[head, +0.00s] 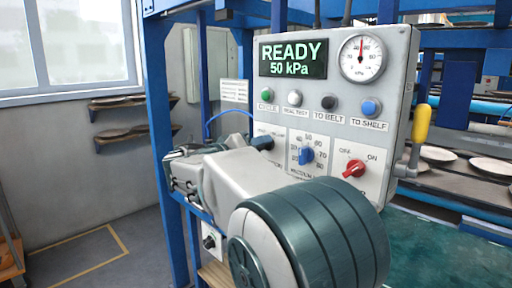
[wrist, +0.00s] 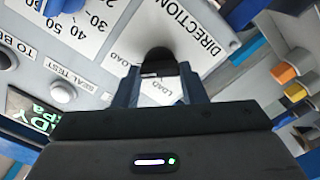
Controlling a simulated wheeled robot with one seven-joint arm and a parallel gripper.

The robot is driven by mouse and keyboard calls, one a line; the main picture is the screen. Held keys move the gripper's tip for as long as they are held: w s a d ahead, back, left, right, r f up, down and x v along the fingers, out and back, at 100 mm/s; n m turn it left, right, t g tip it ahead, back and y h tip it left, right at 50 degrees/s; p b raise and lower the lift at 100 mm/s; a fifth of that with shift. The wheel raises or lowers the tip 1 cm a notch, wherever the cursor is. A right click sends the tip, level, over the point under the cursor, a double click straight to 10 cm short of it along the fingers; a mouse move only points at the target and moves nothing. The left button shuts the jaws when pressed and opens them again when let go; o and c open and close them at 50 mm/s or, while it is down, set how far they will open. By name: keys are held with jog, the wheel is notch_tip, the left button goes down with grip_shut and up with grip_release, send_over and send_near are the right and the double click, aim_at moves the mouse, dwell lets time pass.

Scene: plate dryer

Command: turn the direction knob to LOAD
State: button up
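The direction knob (wrist: 158,58) is dark and sits on the white DIRECTION plate (wrist: 190,35) in the wrist view, with LOAD lettering beside it. My gripper (wrist: 160,74) is open, with one finger at each side of the knob's near end and gaps visible. I cannot tell whether either finger touches it. In the head view a dark blue knob (head: 262,142) shows at the left of the control panel (head: 400,95), and my arm hides much of the plate below it. The knob's pointer direction is not clear.
The display (head: 292,58) reads READY, 50 kPa. Beside the direction plate are a blue vacuum knob (head: 306,155) and a red OFF/ON knob (head: 354,169). Several push buttons sit above. A yellow-handled lever (head: 421,124) is at the panel's right edge. A blue post (head: 160,110) stands left.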

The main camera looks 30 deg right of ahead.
jog(key=shift+n, duration=0.3)
jog(key=shift+c, duration=0.4)
jog(key=shift+f+n+p, duration=0.1)
jog(key=shift+n+p, duration=3.3)
jog(key=shift+n, duration=5.2)
jog(key=shift+f, duration=0.1)
jog(key=o, duration=1)
